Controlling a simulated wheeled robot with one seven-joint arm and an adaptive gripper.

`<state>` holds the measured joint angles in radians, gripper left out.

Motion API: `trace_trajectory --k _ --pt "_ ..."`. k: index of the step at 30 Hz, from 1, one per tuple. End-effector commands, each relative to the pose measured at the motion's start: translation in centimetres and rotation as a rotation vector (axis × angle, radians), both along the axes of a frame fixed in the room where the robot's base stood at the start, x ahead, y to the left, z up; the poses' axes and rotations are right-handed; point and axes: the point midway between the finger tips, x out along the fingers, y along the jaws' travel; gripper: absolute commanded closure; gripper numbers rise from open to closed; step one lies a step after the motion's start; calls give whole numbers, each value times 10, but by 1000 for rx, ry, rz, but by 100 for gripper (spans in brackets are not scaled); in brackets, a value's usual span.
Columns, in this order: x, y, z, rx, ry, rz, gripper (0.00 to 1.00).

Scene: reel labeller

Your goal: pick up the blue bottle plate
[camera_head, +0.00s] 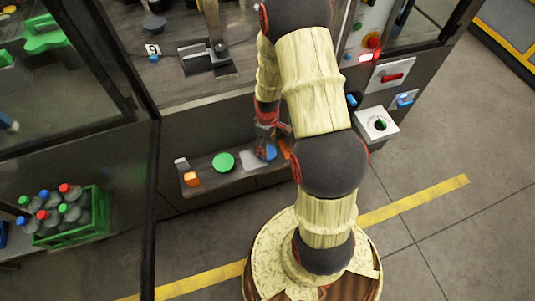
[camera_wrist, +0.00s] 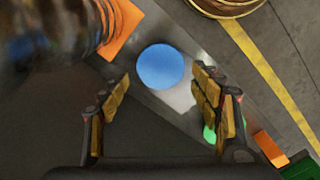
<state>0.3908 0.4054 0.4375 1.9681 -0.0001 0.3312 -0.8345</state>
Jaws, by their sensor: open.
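The blue bottle plate, a flat round blue disc (camera_wrist: 160,66), lies on a narrow grey shelf. In the wrist view it sits ahead of my open gripper (camera_wrist: 163,105), roughly between the lines of the two fingers and apart from them. In the head view the blue disc (camera_head: 267,152) is partly hidden by my gripper (camera_head: 268,132), which hangs just above it. Nothing is between the fingers.
On the same shelf (camera_head: 240,170) are a green disc (camera_head: 223,161), an orange block (camera_head: 191,179) and an orange piece (camera_wrist: 122,28) beside the blue disc. A green crate (camera_head: 75,237) of bottles stands at left. A panel with switches (camera_head: 388,74) is at right.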

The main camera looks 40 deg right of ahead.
Motion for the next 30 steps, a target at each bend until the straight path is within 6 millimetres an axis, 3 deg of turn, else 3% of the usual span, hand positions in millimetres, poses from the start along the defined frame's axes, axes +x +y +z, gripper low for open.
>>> trace_trajectory --k 12,20,30 --pt "-1 0 -50 0 0 -1 36" --pt "-1 0 -50 0 -1 -2 37" --pt "-1 0 -50 -1 0 -2 56"
